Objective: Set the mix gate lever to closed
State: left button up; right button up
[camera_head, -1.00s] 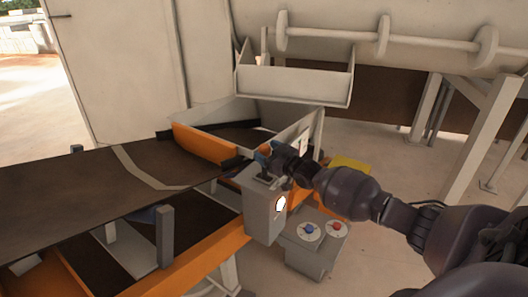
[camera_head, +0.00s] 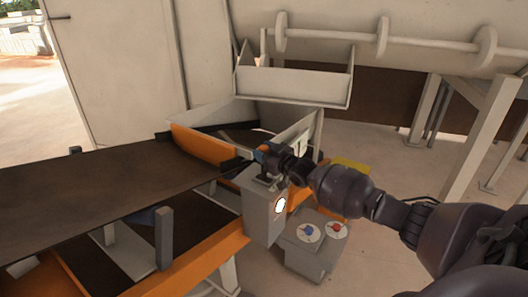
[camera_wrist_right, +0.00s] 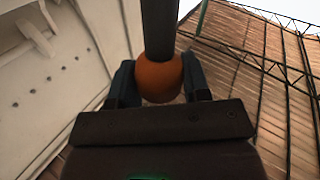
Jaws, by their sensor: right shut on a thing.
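The gate lever shows in the right wrist view as a dark rod with an orange ball knob (camera_wrist_right: 159,78). My right gripper (camera_wrist_right: 159,88) is shut on this knob, with a finger on each side of it. In the head view my right gripper (camera_head: 266,156) is over the top of a grey control box (camera_head: 262,215), and it hides most of the lever there. The lever's exact angle cannot be told. My left gripper is not in view.
A dark conveyor belt (camera_head: 90,195) on an orange frame lies to the left. A grey hopper (camera_head: 295,85) hangs behind the box. A low panel (camera_head: 305,262) with a blue and a red knob stands in front right. Grey posts (camera_head: 485,135) stand at the right.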

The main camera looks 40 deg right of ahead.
jog(key=shift+s+d, duration=0.1)
jog(key=shift+s, duration=0.1)
jog(key=shift+t, duration=0.7)
jog(key=v, duration=0.3)
jog(key=d+v, duration=0.1)
jog(key=shift+f, duration=0.3)
jog(key=shift+s, duration=0.35)
jog(key=shift+s+d+f, duration=0.1)
jog(key=shift+s+f, duration=0.05)
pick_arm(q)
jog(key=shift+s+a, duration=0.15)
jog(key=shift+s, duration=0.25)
pick_arm(e)
jog(key=o, duration=1.3)
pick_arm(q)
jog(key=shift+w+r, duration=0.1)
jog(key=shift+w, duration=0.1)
